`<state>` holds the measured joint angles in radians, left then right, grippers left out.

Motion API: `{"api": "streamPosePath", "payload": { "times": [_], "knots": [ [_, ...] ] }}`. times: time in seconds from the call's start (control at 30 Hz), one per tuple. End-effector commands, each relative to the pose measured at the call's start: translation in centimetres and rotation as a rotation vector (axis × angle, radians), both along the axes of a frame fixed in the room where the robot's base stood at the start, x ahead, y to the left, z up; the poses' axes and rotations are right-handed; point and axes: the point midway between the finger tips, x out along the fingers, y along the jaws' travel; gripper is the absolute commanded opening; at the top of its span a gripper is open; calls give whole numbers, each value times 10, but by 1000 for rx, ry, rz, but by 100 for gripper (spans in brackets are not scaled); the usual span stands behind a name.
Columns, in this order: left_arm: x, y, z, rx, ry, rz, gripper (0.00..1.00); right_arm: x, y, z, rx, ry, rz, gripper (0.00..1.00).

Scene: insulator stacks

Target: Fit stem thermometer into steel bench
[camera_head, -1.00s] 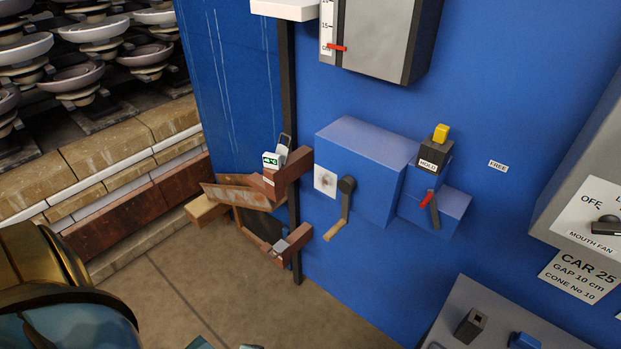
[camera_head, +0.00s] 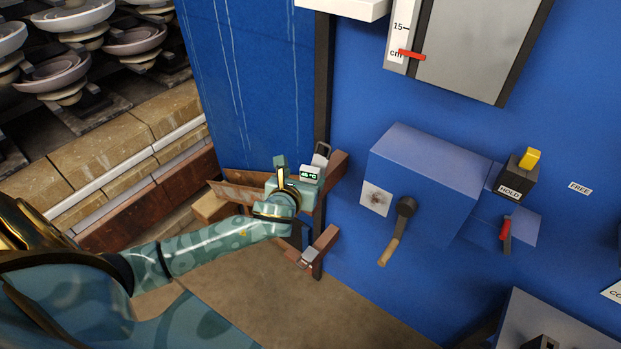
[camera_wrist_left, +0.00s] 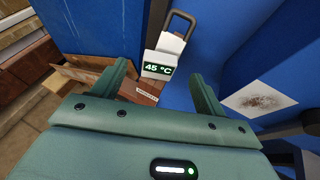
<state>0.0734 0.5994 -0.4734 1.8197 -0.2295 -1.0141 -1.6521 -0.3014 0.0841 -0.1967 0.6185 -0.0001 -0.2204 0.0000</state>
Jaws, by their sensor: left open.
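The stem thermometer (camera_head: 310,173) has a white head with a dark display reading 45 °C and a grey loop on top. It sits upright at a red-brown bracket (camera_head: 335,170) on the dark post; its stem is hidden. It also shows in the left wrist view (camera_wrist_left: 159,66), straight ahead between the fingers. My left gripper (camera_head: 293,172) is open and empty, just to the left of the thermometer head in the head view, with a gap still visible in the wrist view (camera_wrist_left: 158,82). A grey bench top (camera_head: 515,315), perhaps the steel bench, shows at lower right. My right gripper is out of view.
A blue box with a crank (camera_head: 403,215) stands right of the post on the blue wall. A lower red-brown bracket (camera_head: 322,243) sticks out below. A rusty tray (camera_head: 237,190) is behind my gripper. Insulator stacks (camera_head: 70,50) stand at the far left.

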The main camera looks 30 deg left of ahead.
Motion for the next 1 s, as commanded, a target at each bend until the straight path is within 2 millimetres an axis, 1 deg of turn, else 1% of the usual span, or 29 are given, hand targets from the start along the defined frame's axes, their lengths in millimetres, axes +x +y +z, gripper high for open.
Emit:
{"api": "streamPosePath", "payload": {
  "times": [0.03,0.2,0.4,0.5,0.77,0.8,0.87,0.9,0.93,0.97,1.0],
  "knots": [
    [6,2,-4,0,0,1,73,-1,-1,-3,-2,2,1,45],
    [17,4,-8,-1,0,1,73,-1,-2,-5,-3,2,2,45],
    [47,11,-20,-2,0,1,73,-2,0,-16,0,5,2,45],
    [57,14,-24,-3,1,0,73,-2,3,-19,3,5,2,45],
    [59,15,-24,-2,2,-1,73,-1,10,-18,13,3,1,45],
    [59,15,-23,-2,2,-1,62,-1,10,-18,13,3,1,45],
    [59,15,-23,-2,2,-1,45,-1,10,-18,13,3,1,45],
    [59,15,-23,-2,2,-1,34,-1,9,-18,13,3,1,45],
    [59,15,-23,-2,2,-1,25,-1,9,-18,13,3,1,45],
    [59,15,-24,-2,2,-1,23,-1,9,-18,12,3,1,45],
    [59,15,-24,-2,2,-1,23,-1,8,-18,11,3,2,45]
  ]
}}
